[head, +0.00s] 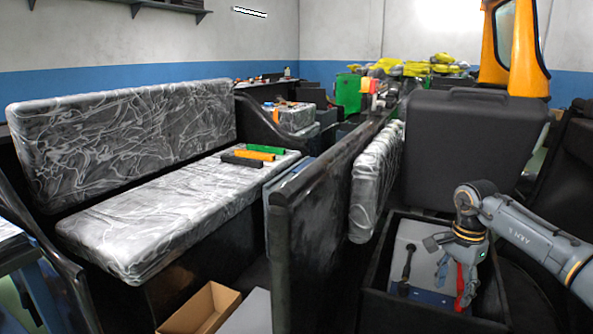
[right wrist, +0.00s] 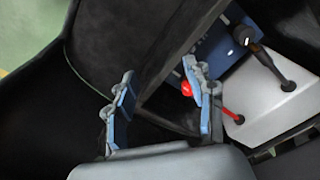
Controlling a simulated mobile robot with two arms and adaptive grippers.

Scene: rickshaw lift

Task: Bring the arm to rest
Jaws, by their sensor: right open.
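My right gripper (head: 456,284) comes in from the right and points down over an open dark box with a control panel (head: 410,240). It is open, with its two fingers apart. The red lever (head: 460,288) shows just by its fingers. In the right wrist view the open gripper (right wrist: 163,92) has the red lever's knob (right wrist: 186,88) beside its right finger, partly hidden by it; I cannot tell whether they touch. A black lever (head: 407,265) stands on the panel to the left, apart from the gripper. My left gripper is not in view.
A dark partition (head: 320,205) stands left of the box, and a black seat back (head: 470,145) rises behind it. A marbled grey bench (head: 180,205) at left carries orange, green and black grips (head: 255,156). An open cardboard box (head: 203,308) is at the bottom.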

